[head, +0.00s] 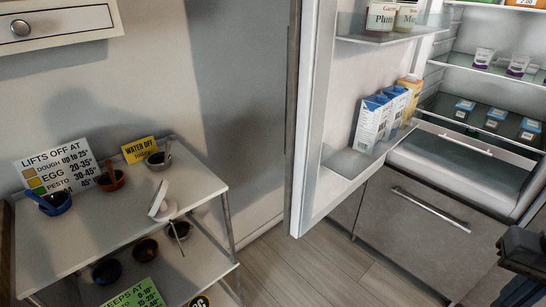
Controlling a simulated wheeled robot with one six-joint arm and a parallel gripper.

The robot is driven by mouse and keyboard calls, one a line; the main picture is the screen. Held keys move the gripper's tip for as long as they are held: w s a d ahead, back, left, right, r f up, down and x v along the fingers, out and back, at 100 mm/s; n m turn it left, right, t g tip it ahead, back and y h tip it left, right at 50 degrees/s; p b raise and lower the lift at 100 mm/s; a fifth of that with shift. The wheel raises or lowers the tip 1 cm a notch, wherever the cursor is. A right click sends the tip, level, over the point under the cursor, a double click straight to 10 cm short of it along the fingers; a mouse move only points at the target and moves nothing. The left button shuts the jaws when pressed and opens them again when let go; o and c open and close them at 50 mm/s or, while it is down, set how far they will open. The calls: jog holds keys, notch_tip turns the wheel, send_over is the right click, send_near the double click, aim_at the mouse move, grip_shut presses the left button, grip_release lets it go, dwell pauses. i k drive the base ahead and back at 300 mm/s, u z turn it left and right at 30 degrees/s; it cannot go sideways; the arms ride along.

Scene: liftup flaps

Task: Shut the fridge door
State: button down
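The fridge door (305,150) stands wide open, swung out to the left of the fridge's lit interior (455,75). Its inner side faces right and carries shelves with jars (380,16) and several cartons (385,112). The door's lower free corner hangs above the floor near the middle of the picture. A dark part of my arm enters at the lower right edge, in front of the fridge's lower drawer and apart from the door. No gripper fingers can be made out in this view.
A pale two-tier shelf stand (95,232) with bowls and signs stands at lower left, its right side close to the door. Wooden floor (320,268) shows clear below the door.

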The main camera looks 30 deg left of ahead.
aim_at(331, 67)
jog(key=z, duration=0.25)
jog(key=k, duration=0.2)
jog(key=u, duration=1.35)
jog(key=i, duration=0.65)
jog(key=u, duration=0.2)
